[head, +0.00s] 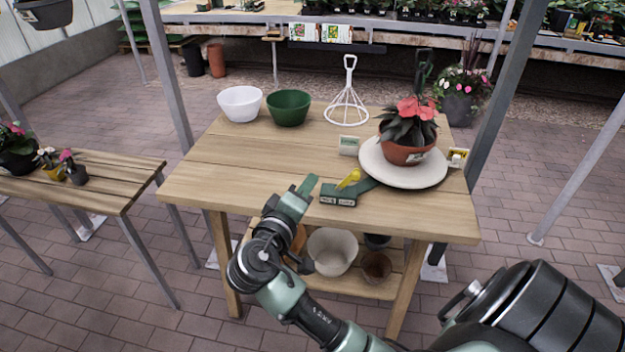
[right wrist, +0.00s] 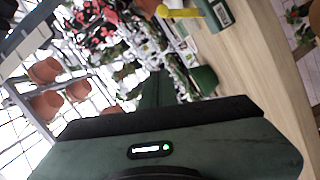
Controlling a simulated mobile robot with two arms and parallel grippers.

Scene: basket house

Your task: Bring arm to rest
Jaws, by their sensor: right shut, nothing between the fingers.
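My right arm (head: 308,312) reaches up from the bottom of the head view and bends at the table's front edge. Its right gripper (head: 307,186) is shut and empty over the front of the wooden table (head: 235,180). A green tool with a yellow part (head: 340,193) lies on the table just right of the gripper, apart from it as far as I can tell. The gripper's green body and finger (right wrist: 155,88) fill the lower and middle part of the right wrist view. My left gripper is not in view.
A white bowl (head: 240,104), a green bowl (head: 288,108) and a white wire stand (head: 346,105) stand at the back. A potted red flower (head: 407,142) sits on a round white board (head: 430,174). Pots fill the lower shelf. A bench (head: 110,185) stands left.

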